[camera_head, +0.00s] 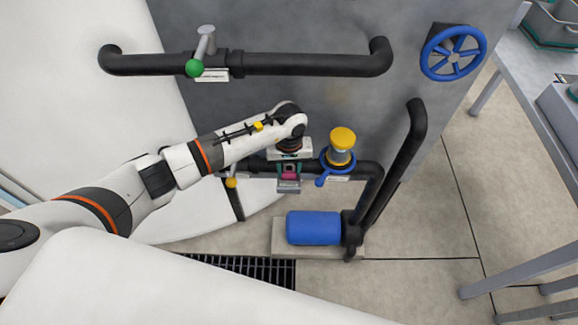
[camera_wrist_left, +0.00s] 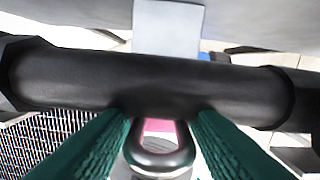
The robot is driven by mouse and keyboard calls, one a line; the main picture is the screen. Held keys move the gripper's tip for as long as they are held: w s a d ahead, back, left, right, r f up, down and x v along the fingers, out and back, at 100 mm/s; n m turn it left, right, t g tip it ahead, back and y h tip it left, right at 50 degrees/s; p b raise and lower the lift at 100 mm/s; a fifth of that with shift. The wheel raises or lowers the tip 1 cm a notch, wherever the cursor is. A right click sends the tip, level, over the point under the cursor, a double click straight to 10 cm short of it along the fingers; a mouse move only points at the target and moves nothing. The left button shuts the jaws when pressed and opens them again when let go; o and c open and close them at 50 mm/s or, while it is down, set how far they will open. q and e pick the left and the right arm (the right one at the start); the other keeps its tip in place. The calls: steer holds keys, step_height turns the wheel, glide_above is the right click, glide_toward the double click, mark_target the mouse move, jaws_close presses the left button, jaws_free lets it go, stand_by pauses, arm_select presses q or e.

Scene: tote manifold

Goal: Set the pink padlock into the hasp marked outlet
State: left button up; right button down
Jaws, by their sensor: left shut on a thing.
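The pink padlock (camera_head: 289,170) is between the fingers of my left gripper (camera_head: 289,172), beside the lower black pipe. In the left wrist view the padlock's grey shackle (camera_wrist_left: 160,158) shows between the green fingers, with pink behind it, just short of the black pipe (camera_wrist_left: 150,85). My left gripper is shut on the padlock. A grey plate (camera_head: 288,187) shows just below the padlock in the head view; I cannot tell whether it is a hasp or whether they touch. No marking reading outlet is legible. My right gripper is not in view.
A blue valve collar with a yellow cap (camera_head: 342,140) stands close right of the gripper. A yellow-knobbed lever (camera_head: 231,183) is to its left. A blue pump (camera_head: 313,228) lies below. The upper pipe (camera_head: 310,64) carries a green-knobbed lever (camera_head: 194,68).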

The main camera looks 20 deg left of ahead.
arm_select(q)
steer(key=o, duration=1.2)
step_height(320, 180, up, 7)
steer(key=shift+r, duration=0.2)
